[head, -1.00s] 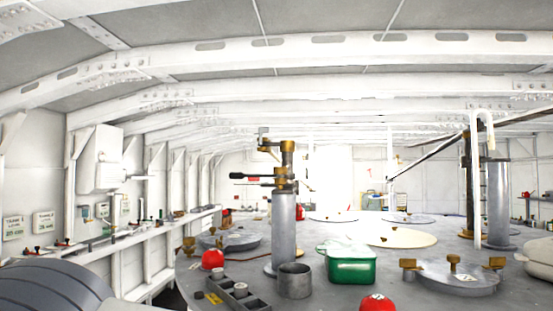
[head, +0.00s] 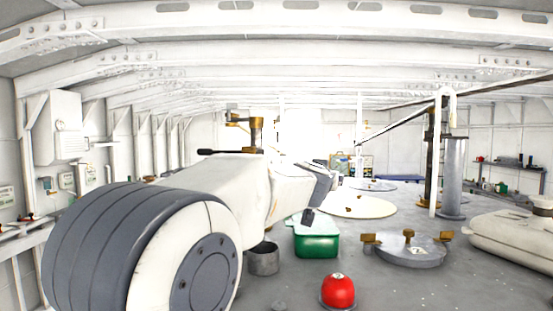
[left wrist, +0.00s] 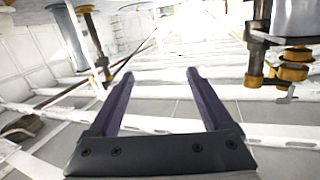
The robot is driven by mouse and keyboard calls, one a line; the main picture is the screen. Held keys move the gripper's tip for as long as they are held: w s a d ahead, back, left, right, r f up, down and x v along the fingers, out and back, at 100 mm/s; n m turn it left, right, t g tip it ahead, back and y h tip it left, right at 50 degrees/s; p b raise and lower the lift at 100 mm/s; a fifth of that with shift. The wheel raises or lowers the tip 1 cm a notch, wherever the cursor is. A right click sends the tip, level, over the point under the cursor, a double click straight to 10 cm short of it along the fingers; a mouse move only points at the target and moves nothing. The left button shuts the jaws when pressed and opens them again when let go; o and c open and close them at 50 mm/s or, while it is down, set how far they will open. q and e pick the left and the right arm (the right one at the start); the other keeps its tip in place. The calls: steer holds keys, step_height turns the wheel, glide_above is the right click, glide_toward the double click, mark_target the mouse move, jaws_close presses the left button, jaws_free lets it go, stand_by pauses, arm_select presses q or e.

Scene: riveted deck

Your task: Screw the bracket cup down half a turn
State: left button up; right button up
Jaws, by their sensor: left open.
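A brass bracket (head: 252,128) with a dark handle shows above my left arm in the head view. The post below it is hidden by the arm. In the left wrist view, which looks upside down, brass fittings (left wrist: 292,65) hang at the upper right beside a grey cylinder (left wrist: 295,18). I cannot tell which part is the cup. My left gripper (head: 318,195) is right of the bracket in the head view, and its fingers are small there. In the wrist view the left gripper (left wrist: 160,76) is open, with nothing between its fingers. My right gripper is not in view.
A green box (head: 317,246), a grey open can (head: 263,262) and a red dome (head: 338,291) stand on the deck. A round lid with brass lugs (head: 408,250) is at right. A grey post (head: 453,175) stands beyond it. The deck's front right has free room.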

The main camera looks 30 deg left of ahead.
mark_target(249, 150)
arm_select(q)
steer(key=s+a+r+n+g+y, duration=0.1)
steer(key=s+a+r+n+y, duration=0.15)
steer(key=a, duration=0.35)
steer(key=s+a+r+n+g+y, duration=0.1)
steer(key=a+n+y, duration=0.15)
steer(key=a, duration=0.35)
steer(key=s+a+r+n+g+y, duration=0.1)
steer(key=s+a+r+n+y, duration=0.15)
steer(key=a, duration=0.35)
steer(key=shift+m+y, duration=0.35)
steer(key=p+x, duration=0.1)
steer(key=x, duration=0.2)
steer(key=p+x, duration=0.1)
steer(key=x, duration=0.3)
steer(key=f+p+x, duration=0.1)
steer(key=x, duration=0.3)
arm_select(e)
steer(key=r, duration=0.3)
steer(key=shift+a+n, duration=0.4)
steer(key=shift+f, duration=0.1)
arm_select(q)
jaws_close()
steer(key=shift+r, duration=0.1)
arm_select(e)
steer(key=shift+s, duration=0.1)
